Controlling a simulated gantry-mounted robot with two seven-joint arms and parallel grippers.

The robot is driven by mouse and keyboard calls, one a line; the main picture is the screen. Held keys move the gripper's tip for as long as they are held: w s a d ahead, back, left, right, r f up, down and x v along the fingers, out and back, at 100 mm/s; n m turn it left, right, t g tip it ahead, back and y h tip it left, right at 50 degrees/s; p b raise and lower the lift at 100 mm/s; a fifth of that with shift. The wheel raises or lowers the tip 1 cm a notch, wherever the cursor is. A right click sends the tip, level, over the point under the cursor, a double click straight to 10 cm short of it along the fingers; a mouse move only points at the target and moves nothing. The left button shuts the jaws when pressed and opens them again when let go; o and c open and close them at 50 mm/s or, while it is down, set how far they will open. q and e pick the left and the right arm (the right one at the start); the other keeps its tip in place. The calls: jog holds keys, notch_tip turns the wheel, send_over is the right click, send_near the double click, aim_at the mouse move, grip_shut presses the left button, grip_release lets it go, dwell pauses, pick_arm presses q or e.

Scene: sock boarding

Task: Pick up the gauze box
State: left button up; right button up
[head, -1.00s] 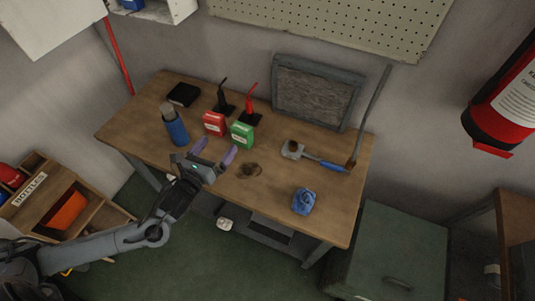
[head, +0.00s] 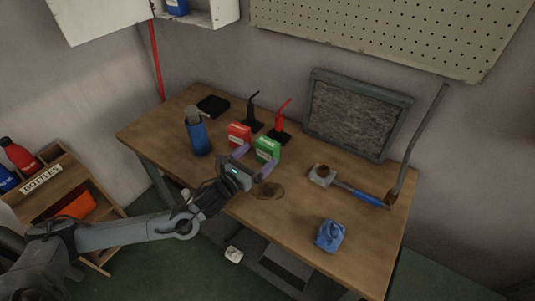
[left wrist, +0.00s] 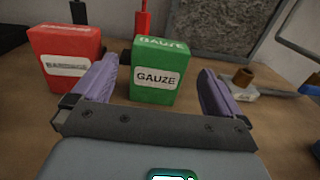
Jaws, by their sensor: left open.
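The gauze box is a green box (head: 267,149) with a white label, standing upright on the wooden table. In the left wrist view the green gauze box (left wrist: 155,74) stands straight ahead, its label reading GAUZE. My left gripper (head: 254,162) is open, with purple fingers pointing at the box. In the left wrist view its fingers (left wrist: 158,88) reach forward on either side of the box's line, and the box stands between or just beyond the tips. The gripper does not hold it. My right gripper is not in view.
A red bandage box (head: 239,135) stands close left of the gauze box, near the left finger. A blue bottle (head: 198,136) stands farther left. Black (head: 252,114) and red (head: 280,122) upright items stand behind. A blue cloth-like item (head: 330,235) lies at the right front.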

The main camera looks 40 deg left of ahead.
aim_at(264, 151)
pick_arm(q)
jog(key=shift+w+f+b, duration=0.15)
jog(key=shift+w+b, duration=0.3)
jog(key=shift+w, duration=0.5)
jog(key=shift+w+a+b, duration=0.15)
jog(key=shift+w+b, duration=0.4)
jog(key=shift+w, duration=1.45)
jog(key=shift+c, duration=0.3)
jog(key=c, duration=0.9)
